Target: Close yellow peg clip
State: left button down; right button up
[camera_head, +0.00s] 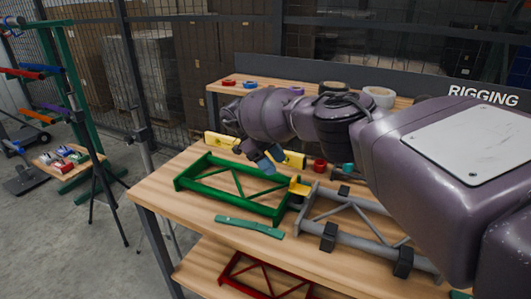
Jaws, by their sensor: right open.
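A small yellow clip (299,187) sits where the right end of a green truss frame (203,185) meets a grey truss frame (345,237) on the wooden bench. It is too small to tell how its parts stand. My right arm reaches in from the right across the bench. My right gripper (262,162) is open, above the back edge of the green frame, up and to the left of the yellow clip and apart from it. Its blue-grey fingertips point down. My left gripper is not in view.
A yellow bar (222,141) lies behind my gripper, partly hidden by it. A green strip (249,226) lies in front of the frames. Black blocks (328,237) sit on the grey frame. A red frame (262,277) lies on the lower shelf. A green rack (66,95) stands left.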

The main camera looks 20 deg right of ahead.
jog(key=v, duration=0.3)
jog(key=shift+w+a+r+b, duration=0.15)
jog(key=shift+w+r+b, duration=0.05)
jog(key=shift+r+b, duration=0.1)
jog(key=shift+f, duration=0.1)
dwell(0.3)
